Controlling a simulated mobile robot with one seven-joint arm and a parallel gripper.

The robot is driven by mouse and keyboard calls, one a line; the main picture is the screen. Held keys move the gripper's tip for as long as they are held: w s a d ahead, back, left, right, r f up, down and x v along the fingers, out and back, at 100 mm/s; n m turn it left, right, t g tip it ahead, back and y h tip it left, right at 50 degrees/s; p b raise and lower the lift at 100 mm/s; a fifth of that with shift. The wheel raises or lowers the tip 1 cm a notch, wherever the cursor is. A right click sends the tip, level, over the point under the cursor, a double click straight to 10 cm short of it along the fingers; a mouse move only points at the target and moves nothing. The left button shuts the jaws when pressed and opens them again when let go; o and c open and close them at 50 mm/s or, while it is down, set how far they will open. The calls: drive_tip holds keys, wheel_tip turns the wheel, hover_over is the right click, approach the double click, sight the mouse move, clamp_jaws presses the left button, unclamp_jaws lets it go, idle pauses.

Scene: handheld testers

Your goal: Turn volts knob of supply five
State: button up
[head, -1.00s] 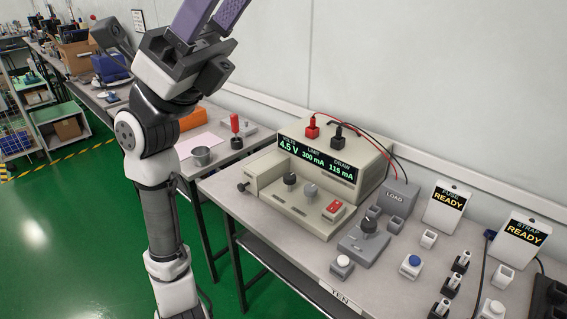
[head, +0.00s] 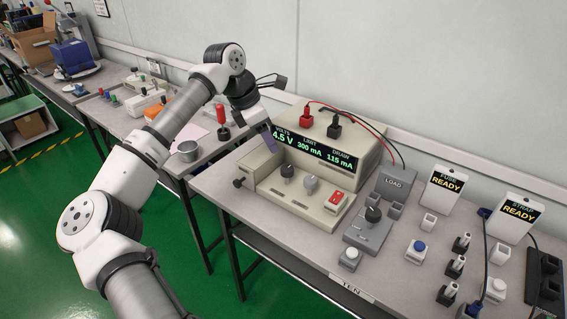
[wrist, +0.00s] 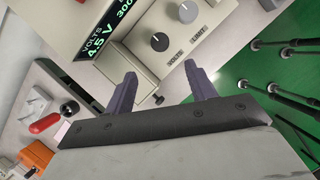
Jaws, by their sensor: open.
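The beige supply (head: 330,205) stands on the bench, and its display (head: 313,152) reads 4.5 V, 300 mA limit and 115 mA draw. The dark volts knob (head: 287,171) is the left one of two on its front ledge; the grey limit knob (head: 311,184) is beside it. In the wrist view the volts knob (wrist: 159,41) shows just beyond the fingertips, between them, next to the VOLTS label. My gripper (head: 271,139) is open and empty, up and left of the volts knob; its two purple fingers (wrist: 160,72) are spread and apart from the knob.
A red rocker switch (head: 336,197) is right of the knobs. The bench edge reads TEN.

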sight(286, 168)
drive_tip(key=p+x, duration=0.1)
drive_tip(key=x, duration=1)
drive_tip(key=shift+d+f+p, duration=0.2)
drive_tip(key=shift+f+p, duration=0.05)
drive_tip(key=shift+p, duration=0.1)
drive_tip(key=shift+c, duration=0.3)
